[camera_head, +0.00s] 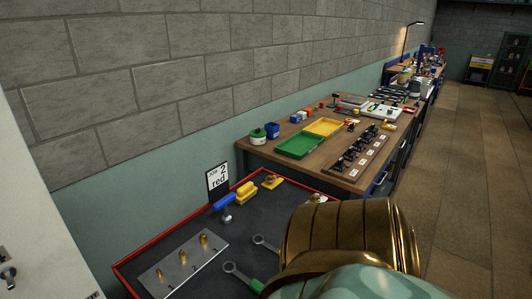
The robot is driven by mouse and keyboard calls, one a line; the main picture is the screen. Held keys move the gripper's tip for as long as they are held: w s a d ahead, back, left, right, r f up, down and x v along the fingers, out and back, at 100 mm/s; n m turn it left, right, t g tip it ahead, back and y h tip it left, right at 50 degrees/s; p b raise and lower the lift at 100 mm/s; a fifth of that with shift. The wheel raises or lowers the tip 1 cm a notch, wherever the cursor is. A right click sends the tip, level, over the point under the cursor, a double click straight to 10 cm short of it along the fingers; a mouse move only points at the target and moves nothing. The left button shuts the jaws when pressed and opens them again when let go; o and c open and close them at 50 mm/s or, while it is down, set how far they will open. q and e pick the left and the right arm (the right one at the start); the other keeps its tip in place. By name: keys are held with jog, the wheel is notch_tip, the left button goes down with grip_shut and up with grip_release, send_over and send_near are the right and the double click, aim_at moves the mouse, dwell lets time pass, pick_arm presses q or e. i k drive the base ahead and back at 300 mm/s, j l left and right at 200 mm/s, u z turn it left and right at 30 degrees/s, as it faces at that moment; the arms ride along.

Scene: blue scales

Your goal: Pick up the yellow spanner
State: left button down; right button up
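Two grey ring-ended tools that look like spanners lie on the dark mat of the red-edged tray at the bottom. The nearer spanner (239,276) has a green handle. The farther spanner (264,243) runs behind a large bronze and pale green part that seems to be my own arm, so its handle colour is hidden. I cannot make out a yellow spanner. A yellow block-like object (246,190) and a brass-yellow piece (272,182) lie at the tray's far side. Neither of my grippers shows.
The red-edged tray (148,252) also holds a metal plate (170,273) with brass pegs and a blue-topped tool (225,202). A wooden bench (345,172) with green and yellow trays lies beyond. Open floor (470,200) is at right.

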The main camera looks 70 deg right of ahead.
aim_at(264, 244)
jog(key=k+l+z, duration=0.1)
jog(key=z, duration=0.25)
jog(key=l+z, duration=0.1)
jog(key=z, duration=0.3)
jog(key=k+l+z, duration=0.1)
jog(key=z, duration=1.3)
jog(key=l+u, duration=0.1)
jog(key=u, duration=0.3)
jog(key=l+u, duration=0.1)
jog(key=u, duration=0.3)
jog(key=l+u, duration=0.15)
jog(key=u, duration=0.25)
jog(key=l+u, duration=0.15)
jog(key=u, duration=0.25)
jog(key=k+l+u, duration=0.1)
jog(key=l+u, duration=0.15)
jog(key=l, duration=0.15)
jog(key=k+l+u, duration=0.1)
jog(key=l+u, duration=0.15)
jog(key=k+l+u, duration=0.25)
jog(key=l, duration=0.2)
jog(key=k+l+u, duration=0.1)
jog(key=l+u, duration=0.15)
jog(key=l, duration=0.1)
